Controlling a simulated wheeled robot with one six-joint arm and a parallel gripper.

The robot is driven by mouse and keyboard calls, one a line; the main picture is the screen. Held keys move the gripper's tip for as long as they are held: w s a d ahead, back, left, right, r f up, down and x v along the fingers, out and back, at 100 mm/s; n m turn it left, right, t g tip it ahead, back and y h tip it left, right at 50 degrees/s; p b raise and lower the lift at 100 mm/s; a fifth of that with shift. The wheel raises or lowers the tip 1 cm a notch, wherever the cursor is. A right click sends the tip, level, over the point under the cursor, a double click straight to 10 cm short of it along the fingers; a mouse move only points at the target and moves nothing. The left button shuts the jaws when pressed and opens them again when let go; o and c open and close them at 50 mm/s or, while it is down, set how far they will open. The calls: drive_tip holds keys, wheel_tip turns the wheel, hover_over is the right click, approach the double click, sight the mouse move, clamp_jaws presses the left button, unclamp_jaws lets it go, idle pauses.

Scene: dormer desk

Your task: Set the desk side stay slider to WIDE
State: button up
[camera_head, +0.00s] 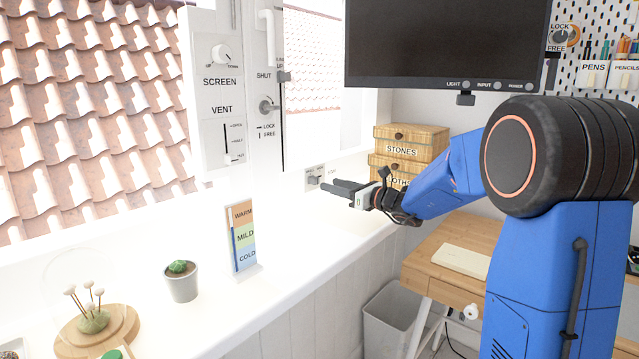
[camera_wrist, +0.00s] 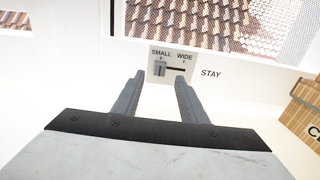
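The stay slider panel (camera_wrist: 171,66) shows in the wrist view, a small light plate labelled SMALL at left and WIDE at right, with STAY printed beside it. Its grey knob (camera_wrist: 160,68) sits at the SMALL end of the dark slot. In the head view the slider (camera_head: 314,180) is on the low wall by the window, just left of my gripper tips. My gripper (camera_head: 337,190) is open, with its two fingers apart and nothing between them. In the wrist view the fingers (camera_wrist: 156,88) point at the panel; contact with the knob is not seen.
Wooden boxes (camera_head: 412,137) labelled STONES and another label stand right of the gripper. The WARM/MILD/COLD card (camera_head: 243,237) and a potted cactus (camera_head: 181,281) stand on the white sill. A monitor (camera_head: 447,45) hangs above. The sill near the slider is clear.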

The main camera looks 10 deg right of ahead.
sight(318, 181)
drive_tip(key=x, duration=0.6)
drive_tip(key=shift+w+a, duration=0.2)
clamp_jaws()
